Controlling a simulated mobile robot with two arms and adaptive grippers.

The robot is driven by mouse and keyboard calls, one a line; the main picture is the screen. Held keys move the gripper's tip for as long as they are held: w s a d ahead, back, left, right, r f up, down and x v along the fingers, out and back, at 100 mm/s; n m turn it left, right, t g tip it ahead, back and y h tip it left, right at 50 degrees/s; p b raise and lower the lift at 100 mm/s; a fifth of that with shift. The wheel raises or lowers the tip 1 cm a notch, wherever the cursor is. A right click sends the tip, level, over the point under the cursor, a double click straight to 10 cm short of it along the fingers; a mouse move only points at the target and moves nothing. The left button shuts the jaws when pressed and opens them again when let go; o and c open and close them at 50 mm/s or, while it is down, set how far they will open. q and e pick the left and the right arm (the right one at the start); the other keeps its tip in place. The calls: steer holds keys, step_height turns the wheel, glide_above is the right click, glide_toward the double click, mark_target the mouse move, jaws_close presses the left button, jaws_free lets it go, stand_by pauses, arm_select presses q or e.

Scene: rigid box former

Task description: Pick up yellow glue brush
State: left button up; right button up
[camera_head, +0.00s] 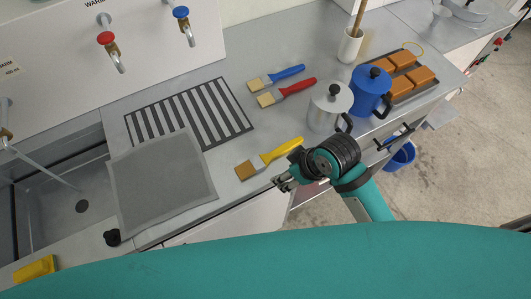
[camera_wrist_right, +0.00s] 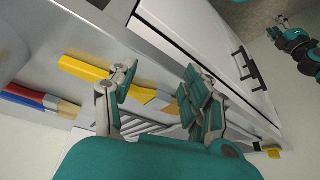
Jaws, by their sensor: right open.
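The yellow glue brush (camera_head: 280,150) lies on the grey counter near its front edge, bristles toward the left. My right gripper (camera_head: 281,183) is just in front of the brush, by the counter edge, open and empty. In the right wrist view the brush's yellow handle (camera_wrist_right: 84,67) runs behind one finger of the right gripper (camera_wrist_right: 158,78), whose fingers are spread apart. I cannot tell whether finger and brush touch. My left gripper (camera_wrist_right: 280,27) appears small at the upper right of the wrist view; its finger opening is too small to tell.
Blue (camera_head: 285,76) and red (camera_head: 290,91) brushes lie behind. A white pot (camera_head: 328,106) and a blue pot (camera_head: 367,92) stand to the right. A grey mesh sheet (camera_head: 162,183) lies left, partly over a striped rack (camera_head: 225,100). A sink (camera_head: 60,195) is further left.

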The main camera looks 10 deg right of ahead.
steer(key=w+a+r+n, duration=0.1)
steer(key=w+r+n, duration=0.1)
steer(key=w+a+r+n, duration=0.1)
steer(key=a+r+n, duration=0.1)
steer(key=shift+w+g+y, duration=0.3)
steer(key=shift+w, duration=0.1)
steer(key=r+n, duration=0.1)
steer(key=w+r+n, duration=0.1)
steer(key=w+r+n+g, duration=0.1)
steer(key=n, duration=0.1)
steer(key=shift+w+a+r, duration=0.1)
steer(key=shift+a+r, duration=0.15)
step_height(320, 180, up, 4)
steer(key=w+d+n+h, duration=0.2)
steer(key=n, duration=0.2)
step_height(320, 180, up, 4)
steer(key=r+n+g+h, duration=0.1)
steer(key=n+g+h, duration=0.1)
glide_above(289, 145)
step_height(289, 145, down, 12)
steer(key=shift+w+f+p, duration=0.1)
steer(key=shift+f+p, duration=0.05)
steer(key=shift+p, duration=0.95)
step_height(289, 145, down, 5)
steer(key=shift+r+p, duration=0.1)
steer(key=shift+p, duration=0.8)
steer(key=shift+f, duration=0.35)
steer(key=shift+c, duration=0.4)
